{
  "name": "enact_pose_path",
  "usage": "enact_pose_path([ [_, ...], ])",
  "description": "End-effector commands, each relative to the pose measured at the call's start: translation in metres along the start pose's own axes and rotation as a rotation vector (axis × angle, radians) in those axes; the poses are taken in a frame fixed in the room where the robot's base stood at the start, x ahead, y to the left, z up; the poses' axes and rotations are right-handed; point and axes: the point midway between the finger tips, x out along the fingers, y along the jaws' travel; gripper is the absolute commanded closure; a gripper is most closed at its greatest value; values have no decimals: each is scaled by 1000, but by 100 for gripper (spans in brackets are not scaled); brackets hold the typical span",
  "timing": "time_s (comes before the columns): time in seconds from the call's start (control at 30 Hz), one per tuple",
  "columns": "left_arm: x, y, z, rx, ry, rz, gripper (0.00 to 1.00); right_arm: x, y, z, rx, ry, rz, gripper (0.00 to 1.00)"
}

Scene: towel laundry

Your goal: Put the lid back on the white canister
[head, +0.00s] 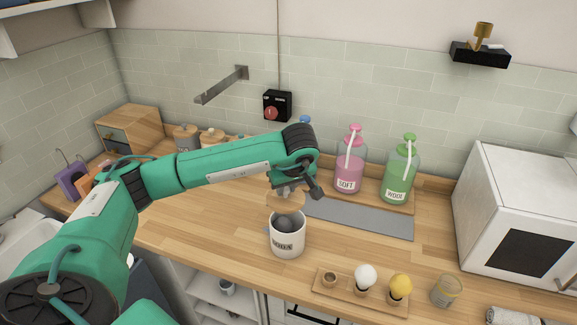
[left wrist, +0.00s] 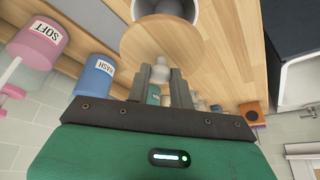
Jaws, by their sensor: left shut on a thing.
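The white canister (head: 288,243), with dark lettering, stands upright and uncovered on the wooden counter, its dark inside showing. Its open mouth also shows at the top of the left wrist view (left wrist: 180,10). My left gripper (head: 288,188) is shut on the knob (left wrist: 160,68) of the round wooden lid (left wrist: 165,38). The lid also shows in the head view (head: 286,201), just above the canister's mouth and apart from its rim. In the left wrist view the lid covers part of the mouth. My right gripper is not in view.
A pink SOFT bottle (head: 349,175) and a green bottle (head: 398,178) stand behind, right of the canister. A grey mat (head: 360,218) lies before them. A wooden tray (head: 340,293) with small items is at the front. A white microwave-like box (head: 515,215) stands at right.

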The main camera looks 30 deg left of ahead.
Motion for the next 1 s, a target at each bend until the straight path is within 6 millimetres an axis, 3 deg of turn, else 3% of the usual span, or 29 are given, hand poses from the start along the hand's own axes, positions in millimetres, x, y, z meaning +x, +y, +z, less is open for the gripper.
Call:
enact_pose_path([
  [0.1, -4, -4, 5, 3, -4, 1, 100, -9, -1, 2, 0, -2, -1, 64],
  [0.37, 3, -5, 10, 3, -6, 3, 100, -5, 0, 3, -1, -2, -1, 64],
  [0.77, 36, -5, 23, 3, -6, 0, 100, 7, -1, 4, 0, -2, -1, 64],
  [1.0, 54, -4, 31, 2, -5, 3, 100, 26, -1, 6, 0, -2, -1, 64],
])
